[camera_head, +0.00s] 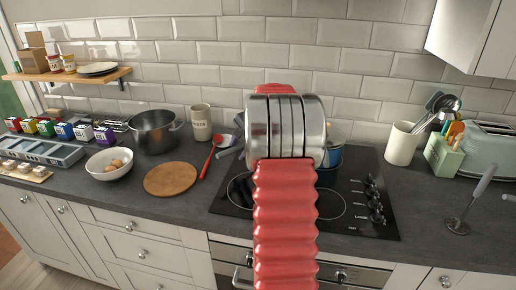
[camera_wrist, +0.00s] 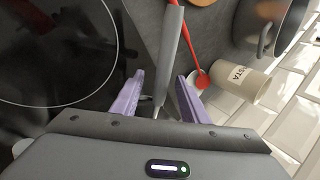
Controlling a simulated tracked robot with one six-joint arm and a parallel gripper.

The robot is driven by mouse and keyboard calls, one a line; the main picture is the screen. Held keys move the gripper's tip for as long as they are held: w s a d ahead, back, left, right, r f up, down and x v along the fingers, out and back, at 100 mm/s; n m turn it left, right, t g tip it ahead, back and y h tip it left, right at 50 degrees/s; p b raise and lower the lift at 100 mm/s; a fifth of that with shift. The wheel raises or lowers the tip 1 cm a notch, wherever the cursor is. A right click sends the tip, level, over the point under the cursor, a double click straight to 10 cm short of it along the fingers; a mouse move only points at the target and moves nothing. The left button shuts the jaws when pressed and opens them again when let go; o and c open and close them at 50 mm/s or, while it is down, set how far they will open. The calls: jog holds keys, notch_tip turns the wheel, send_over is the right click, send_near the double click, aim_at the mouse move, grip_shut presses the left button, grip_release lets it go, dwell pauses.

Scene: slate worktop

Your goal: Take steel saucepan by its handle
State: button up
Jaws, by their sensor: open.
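In the wrist view my gripper (camera_wrist: 159,75) is open, its two purple fingers apart. A long grey handle (camera_wrist: 170,70) runs down the picture between them, and I take it for the steel saucepan's handle. I cannot tell whether either finger touches it. The saucepan's body is not in the wrist view. In the head view my arm covers the middle of the hob, hiding most of my gripper and whatever pan stands behind it.
A blue pot (camera_head: 334,155) stands on the black hob (camera_head: 350,212), right of my arm. A red spoon (camera_head: 209,160), a PASTA mug (camera_head: 201,122), a steel pot (camera_head: 155,132) and a round board (camera_head: 171,179) are to the left. The tiled wall is behind.

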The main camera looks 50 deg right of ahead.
jog(key=shift+w+f, duration=0.2)
jog(key=shift+f, duration=0.15)
jog(key=shift+c, duration=0.3)
grip_shut()
dwell(1.2)
